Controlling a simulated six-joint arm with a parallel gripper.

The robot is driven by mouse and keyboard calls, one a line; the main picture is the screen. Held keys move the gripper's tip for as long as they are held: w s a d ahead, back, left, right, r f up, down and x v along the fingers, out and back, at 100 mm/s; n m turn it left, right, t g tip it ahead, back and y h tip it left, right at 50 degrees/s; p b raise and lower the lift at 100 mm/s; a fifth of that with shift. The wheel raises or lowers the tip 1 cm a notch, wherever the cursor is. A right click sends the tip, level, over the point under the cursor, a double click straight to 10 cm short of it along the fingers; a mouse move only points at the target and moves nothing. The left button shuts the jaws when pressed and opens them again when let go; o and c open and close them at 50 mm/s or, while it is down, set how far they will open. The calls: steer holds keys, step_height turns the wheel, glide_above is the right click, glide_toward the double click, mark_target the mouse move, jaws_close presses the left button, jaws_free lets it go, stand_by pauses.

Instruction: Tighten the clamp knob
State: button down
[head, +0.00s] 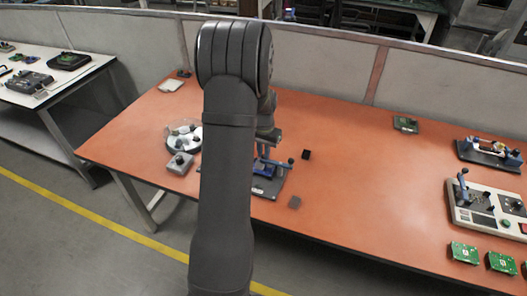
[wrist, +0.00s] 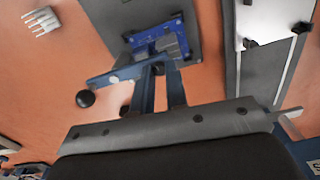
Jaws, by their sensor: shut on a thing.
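The clamp fixture is a grey plate with a blue clamp (head: 264,170), partly behind my arm in the head view. In the wrist view its blue base (wrist: 158,36) sits on the plate. A bar with a black ball knob (wrist: 85,98) reaches left; a dark knob end also shows in the head view (head: 291,161). My gripper (wrist: 162,62) is over the clamp with its two fingers close together. It is shut on a small grey part at the clamp's middle. The fingers hide much of this part, so I cannot tell its full shape.
A round white tray (head: 174,140) and a small grey box (head: 179,164) stand left of my arm. A control panel (head: 489,208) and green boards (head: 465,252) are far right. The middle right is clear.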

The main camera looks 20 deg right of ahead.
steer(key=m, duration=0.4)
steer(key=shift+r+m, duration=0.1)
steer(key=shift+m, duration=0.2)
steer(key=m, duration=0.4)
steer(key=shift+m, duration=0.3)
steer(key=m, duration=0.4)
steer(key=shift+m, duration=2.4)
steer(key=c, duration=1.4)
jaws_free()
steer(key=shift+r, duration=0.1)
